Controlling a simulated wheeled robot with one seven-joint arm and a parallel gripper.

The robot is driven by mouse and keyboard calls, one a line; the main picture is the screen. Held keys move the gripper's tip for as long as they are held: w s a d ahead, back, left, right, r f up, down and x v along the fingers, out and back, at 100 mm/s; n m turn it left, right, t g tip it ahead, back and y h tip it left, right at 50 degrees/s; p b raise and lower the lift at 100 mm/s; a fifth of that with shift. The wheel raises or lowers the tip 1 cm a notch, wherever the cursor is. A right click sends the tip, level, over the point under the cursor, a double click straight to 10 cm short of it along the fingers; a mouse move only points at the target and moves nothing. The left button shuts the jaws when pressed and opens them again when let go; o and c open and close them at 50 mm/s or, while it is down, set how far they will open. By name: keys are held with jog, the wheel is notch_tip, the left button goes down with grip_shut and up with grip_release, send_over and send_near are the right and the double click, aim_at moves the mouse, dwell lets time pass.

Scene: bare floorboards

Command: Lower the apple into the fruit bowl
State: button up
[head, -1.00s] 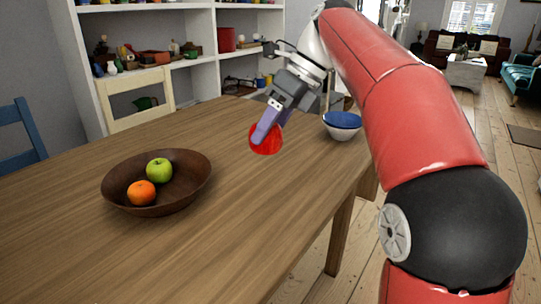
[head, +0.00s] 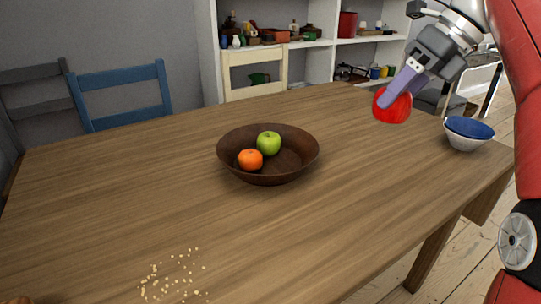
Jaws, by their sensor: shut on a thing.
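In the head view, a red apple (head: 393,108) is held in my gripper (head: 394,97), which is shut on it above the right part of the wooden table. The brown fruit bowl (head: 230,163) stands on the table left of and apart from my gripper. A green apple (head: 268,143) and an orange (head: 250,160) lie in the bowl, with bare bowl floor to their right. The far finger is mostly hidden behind the apple and the near finger.
Blue and white bowls (head: 468,133) are stacked near the table's right edge. Crumbs (head: 172,277) lie at the front left of the wooden table (head: 330,220). A blue chair (head: 122,92) and a cream chair (head: 255,68) stand behind. The tabletop between the apple and fruit bowl is clear.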

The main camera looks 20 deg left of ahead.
dwell(0.5)
jog(key=w+a+f, duration=0.1)
jog(key=a+f, duration=0.3)
jog(key=a, duration=0.7)
jog(key=w+a+f, duration=0.1)
jog(key=a+f, duration=0.4)
jog(key=a, duration=0.6)
jog(key=shift+a+f, duration=0.15)
jog(key=shift+f, duration=0.1)
jog(key=shift+a, duration=0.15)
jog(key=shift+a, duration=0.3)
jog(key=shift+s+f, duration=0.1)
jog(key=shift+f+b, duration=1.2)
jog(key=shift+f, duration=1.1)
jog(key=shift+f+b, duration=0.4)
jog(key=shift+f, duration=0.35)
